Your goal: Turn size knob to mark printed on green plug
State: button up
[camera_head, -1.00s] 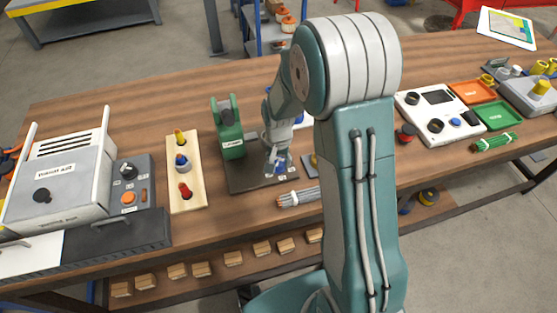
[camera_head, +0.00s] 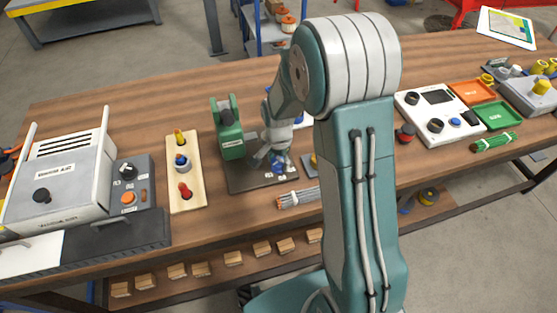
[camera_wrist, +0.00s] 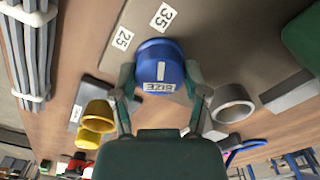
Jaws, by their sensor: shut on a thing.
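The blue size knob (camera_wrist: 160,68), labelled SIZE, sits on the dark base plate of the green press (camera_head: 230,130). It also shows in the head view (camera_head: 279,164). My gripper (camera_wrist: 160,84) is shut on the knob, one finger on each side. A white line on the knob points up in the wrist view, roughly toward the printed 35 (camera_wrist: 163,17). The printed 25 (camera_wrist: 122,38) lies left of that line. Other marks may be hidden. I cannot make out a green plug or its printed mark in either view.
A bundle of grey cables (camera_head: 298,197) lies just in front of the base plate. A wooden board with coloured pegs (camera_head: 187,200) stands left of the press. A grey ring (camera_wrist: 232,103) and yellow parts (camera_wrist: 96,118) are near my fingers.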

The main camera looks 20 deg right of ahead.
aim_at(277, 161)
jog(key=o, duration=1.1)
jog(key=shift+f, duration=0.1)
jog(key=shift+o, duration=0.2)
jog(key=shift+a, duration=0.1)
notch_tip(277, 161, up, 12)
